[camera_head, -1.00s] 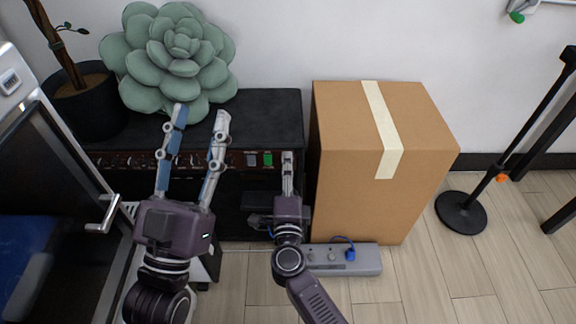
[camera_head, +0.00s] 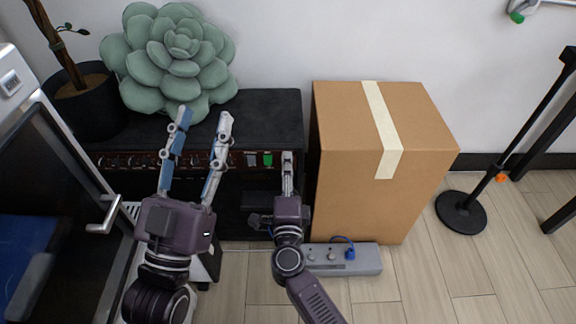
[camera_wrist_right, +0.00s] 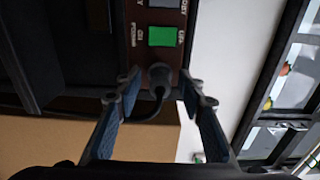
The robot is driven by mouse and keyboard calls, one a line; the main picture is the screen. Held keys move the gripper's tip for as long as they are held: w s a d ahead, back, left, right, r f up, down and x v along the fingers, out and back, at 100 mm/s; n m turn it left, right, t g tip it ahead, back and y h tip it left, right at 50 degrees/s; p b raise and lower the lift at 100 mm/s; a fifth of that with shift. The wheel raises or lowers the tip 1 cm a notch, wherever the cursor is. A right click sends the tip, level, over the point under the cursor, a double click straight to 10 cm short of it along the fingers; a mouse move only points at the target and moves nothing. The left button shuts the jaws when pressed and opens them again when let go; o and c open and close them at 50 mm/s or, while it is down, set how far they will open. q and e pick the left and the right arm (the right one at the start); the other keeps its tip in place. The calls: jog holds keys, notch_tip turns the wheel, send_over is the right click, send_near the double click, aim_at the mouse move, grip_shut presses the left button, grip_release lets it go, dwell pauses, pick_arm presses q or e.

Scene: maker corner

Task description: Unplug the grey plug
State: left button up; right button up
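A dark grey plug (camera_wrist_right: 158,76) with a cable curving away from it sits at the edge of the amplifier's front panel (camera_wrist_right: 145,60), beside a green switch (camera_wrist_right: 162,37). My right gripper (camera_wrist_right: 159,84) is open, with one finger on either side of the plug. I cannot tell whether the fingers touch it. In the head view my right gripper (camera_head: 287,157) is seen edge-on in front of the amplifier (camera_head: 276,115), and the plug is hidden. My left gripper (camera_head: 204,114) is open and empty in front of the amplifier.
A cardboard box (camera_head: 350,150) stands close right of the amplifier. A power strip (camera_head: 365,264) with a blue plug (camera_head: 350,254) lies on the floor before it. A succulent (camera_head: 170,60) sits on the amplifier. A black stand (camera_head: 461,213) is further right.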

pick_arm(q)
jog(key=shift+w+f, duration=0.1)
jog(key=shift+f, duration=0.2)
pick_arm(e)
jog(key=shift+c, duration=0.4)
grip_shut()
jog(key=shift+s, duration=0.35)
pick_arm(q)
notch_tip(320, 180, down, 6)
jog(key=w+g+y+p, duration=0.1)
jog(key=w+g, duration=0.1)
jog(key=g, duration=0.1)
jog(key=shift+w+a+f+g, duration=0.15)
jog(key=shift+f+g, duration=0.05)
jog(key=shift+g, duration=0.1)
pick_arm(e)
jog(key=shift+s, duration=2.65)
